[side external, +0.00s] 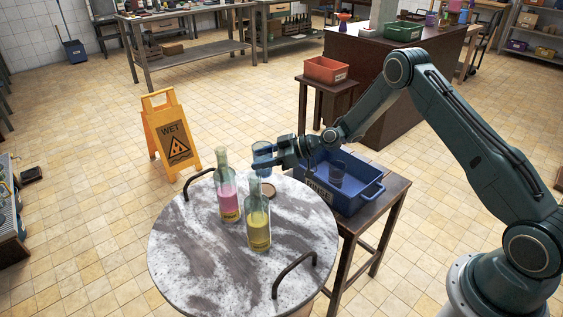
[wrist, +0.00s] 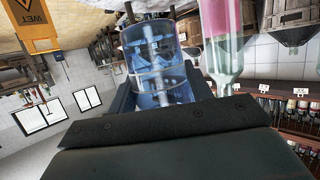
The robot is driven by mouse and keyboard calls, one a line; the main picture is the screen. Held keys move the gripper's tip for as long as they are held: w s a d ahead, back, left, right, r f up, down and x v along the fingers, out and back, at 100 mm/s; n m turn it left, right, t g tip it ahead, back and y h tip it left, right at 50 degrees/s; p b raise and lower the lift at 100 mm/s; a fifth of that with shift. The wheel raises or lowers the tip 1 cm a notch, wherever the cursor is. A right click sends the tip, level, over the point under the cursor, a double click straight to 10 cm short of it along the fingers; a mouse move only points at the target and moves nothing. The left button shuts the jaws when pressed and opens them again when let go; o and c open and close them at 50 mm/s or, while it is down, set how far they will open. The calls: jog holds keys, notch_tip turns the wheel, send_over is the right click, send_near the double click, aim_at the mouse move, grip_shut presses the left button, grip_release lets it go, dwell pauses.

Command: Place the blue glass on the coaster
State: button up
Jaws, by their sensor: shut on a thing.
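The blue glass (side external: 262,149) is clear blue and is held between the fingers of my gripper (side external: 268,158), above the far right part of the round marble table. In the wrist view the blue glass (wrist: 155,58) fills the space between the fingers. The coaster (side external: 269,190) looks like a small brown disc on the table, below and near the held glass, close behind the yellow bottle. The glass is apart from the table. I cannot tell how exactly it lines up with the coaster.
A bottle with pink liquid (side external: 227,200) and one with yellow liquid (side external: 258,228) stand upright close to the glass. The marble table (side external: 190,250) has raised dark handles. A blue bin (side external: 358,200) with a dark glass inside (side external: 337,172) stands at right. The table's front left is clear.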

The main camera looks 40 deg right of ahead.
aim_at(264, 173)
jog(key=shift+f, duration=0.2)
jog(key=shift+f, duration=2.6)
jog(key=shift+f, duration=0.6)
jog(key=o, duration=1.1)
jog(key=shift+o, duration=0.2)
jog(key=v, duration=1.3)
jog(key=shift+s+d, duration=0.25)
jog(key=shift+s, duration=0.1)
